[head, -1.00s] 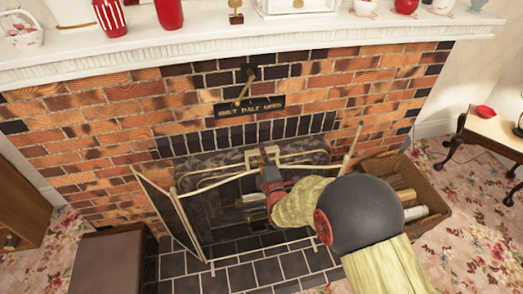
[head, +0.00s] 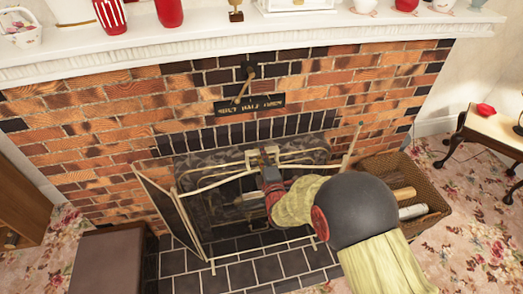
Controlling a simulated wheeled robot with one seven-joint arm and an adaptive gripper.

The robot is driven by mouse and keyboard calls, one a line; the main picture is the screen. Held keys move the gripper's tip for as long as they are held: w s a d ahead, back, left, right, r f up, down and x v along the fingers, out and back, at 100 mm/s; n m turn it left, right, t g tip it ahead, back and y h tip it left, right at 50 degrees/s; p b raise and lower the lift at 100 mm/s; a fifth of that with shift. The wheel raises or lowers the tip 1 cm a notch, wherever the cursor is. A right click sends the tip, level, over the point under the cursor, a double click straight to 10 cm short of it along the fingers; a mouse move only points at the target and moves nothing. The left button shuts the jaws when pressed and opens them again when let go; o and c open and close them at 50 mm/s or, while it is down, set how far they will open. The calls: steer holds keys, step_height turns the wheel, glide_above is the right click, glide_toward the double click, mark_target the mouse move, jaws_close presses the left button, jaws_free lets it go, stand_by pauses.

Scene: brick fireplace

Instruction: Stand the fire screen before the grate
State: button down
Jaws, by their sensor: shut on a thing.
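The fire screen (head: 170,212) stands on the dark tiled hearth, with a brass-coloured frame and a dark mesh side panel angled out at the left. Its middle part spans the front of the grate (head: 240,208), which shows dimly through it in the fireplace opening. My gripper (head: 268,160) is at the top middle of the screen, shut on its handle (head: 252,157). My arm hides the right part of the screen, so I cannot tell how that side sits. The lower frame edge looks to be at the hearth tiles.
A wicker basket of logs (head: 428,183) stands right of the hearth. A dark box-like seat (head: 105,262) is at the lower left. The white mantel (head: 230,48) holds red vases and ornaments above. A small table (head: 492,130) is at the far right.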

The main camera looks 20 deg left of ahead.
steer(key=shift+w+a+f, duration=0.1)
stand_by(0.8)
stand_by(0.7)
steer(key=c, duration=2)
jaws_free()
steer(key=shift+f, duration=0.1)
steer(key=shift+o, duration=0.5)
steer(key=shift+f, duration=0.1)
steer(key=shift+s+d+f, duration=0.2)
steer(key=shift+s+f, duration=0.05)
steer(key=shift+f, duration=0.1)
steer(key=v, duration=1.1)
steer(key=shift+s+d+r, duration=0.2)
steer(key=shift+s+r, duration=0.1)
